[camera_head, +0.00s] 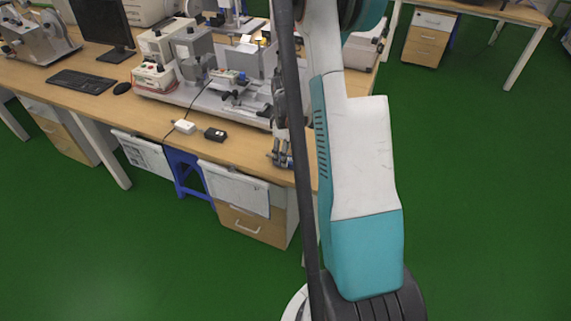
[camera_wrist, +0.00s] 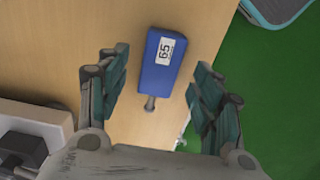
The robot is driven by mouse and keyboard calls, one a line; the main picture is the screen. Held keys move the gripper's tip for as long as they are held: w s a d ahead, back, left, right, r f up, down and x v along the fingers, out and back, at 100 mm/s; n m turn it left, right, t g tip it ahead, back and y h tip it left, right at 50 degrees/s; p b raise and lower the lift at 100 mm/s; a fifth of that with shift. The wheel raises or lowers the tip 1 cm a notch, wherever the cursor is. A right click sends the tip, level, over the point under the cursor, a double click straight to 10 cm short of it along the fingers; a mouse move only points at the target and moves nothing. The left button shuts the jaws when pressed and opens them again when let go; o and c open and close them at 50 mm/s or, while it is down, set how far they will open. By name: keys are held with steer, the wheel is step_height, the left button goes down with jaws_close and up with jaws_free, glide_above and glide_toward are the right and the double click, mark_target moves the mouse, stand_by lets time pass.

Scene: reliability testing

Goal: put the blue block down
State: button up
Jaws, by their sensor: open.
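The blue block (camera_wrist: 164,62) shows in the wrist view, with a white label reading 65 and a small grey knob at its lower end. It appears to lie on the wooden tabletop (camera_wrist: 130,20) close to the table's edge. My gripper (camera_wrist: 160,82) is open, with one finger to the left of the block and one to the right. Clear gaps show between the block and both fingers. In the head view my gripper (camera_head: 280,155) is partly visible beside the table's front edge, and my arm hides the block.
Test machines (camera_head: 190,60) stand along the table, with a keyboard (camera_head: 82,81), a monitor (camera_head: 103,25) and a mouse (camera_head: 122,88) to the left. Green floor is open to the right.

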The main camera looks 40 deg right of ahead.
step_height(320, 180, down, 2)
steer(key=shift+f, duration=0.25)
steer(key=c, duration=1.3)
steer(key=shift+r, duration=0.2)
